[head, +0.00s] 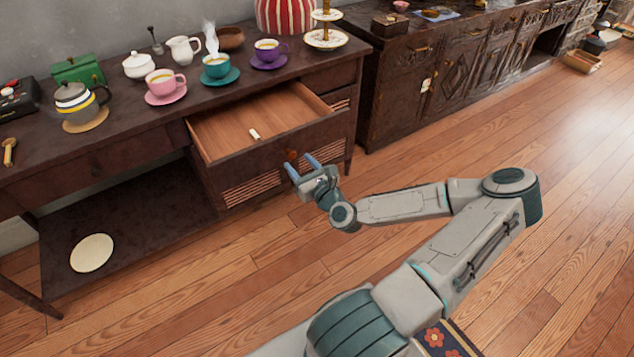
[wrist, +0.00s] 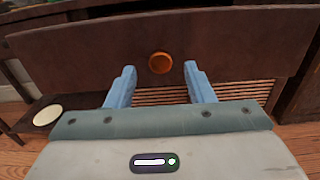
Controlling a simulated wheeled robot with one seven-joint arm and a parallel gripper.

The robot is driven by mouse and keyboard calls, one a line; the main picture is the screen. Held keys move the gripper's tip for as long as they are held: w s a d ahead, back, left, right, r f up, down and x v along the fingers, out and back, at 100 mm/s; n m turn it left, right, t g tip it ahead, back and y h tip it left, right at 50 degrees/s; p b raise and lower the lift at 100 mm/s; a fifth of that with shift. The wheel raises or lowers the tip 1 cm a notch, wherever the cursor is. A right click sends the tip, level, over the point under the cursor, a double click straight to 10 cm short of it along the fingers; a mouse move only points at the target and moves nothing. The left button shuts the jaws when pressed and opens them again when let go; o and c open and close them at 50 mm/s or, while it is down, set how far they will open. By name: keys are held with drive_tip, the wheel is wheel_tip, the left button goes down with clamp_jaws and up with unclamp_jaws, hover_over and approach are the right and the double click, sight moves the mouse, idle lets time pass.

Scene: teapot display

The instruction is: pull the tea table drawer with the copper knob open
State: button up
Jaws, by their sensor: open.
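The tea table drawer (head: 225,130) is pulled out from the dark wooden table, and its inside shows in the head view. A small whitish piece (head: 255,134) lies in it. The round copper knob (wrist: 160,63) is on the drawer front (wrist: 80,52) in the wrist view; it also shows in the head view (head: 291,154). My gripper (head: 302,161) is open in front of the drawer front. In the wrist view its blue fingers (wrist: 159,80) stand apart to the left and right of the knob, with space on both sides. The fingers do not touch the knob.
The tabletop (head: 125,122) holds several cups on saucers, a grey teapot (head: 77,102) and a green box (head: 78,70). A pale round mat (head: 92,253) lies on the lower shelf. A dark sideboard (head: 440,85) stands to the right. The wooden floor (head: 420,160) before it is clear.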

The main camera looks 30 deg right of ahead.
drive_tip(key=s, duration=1.1)
drive_tip(key=shift+d+p, duration=0.2)
drive_tip(key=shift+p, duration=0.2)
drive_tip(key=shift+w, duration=0.1)
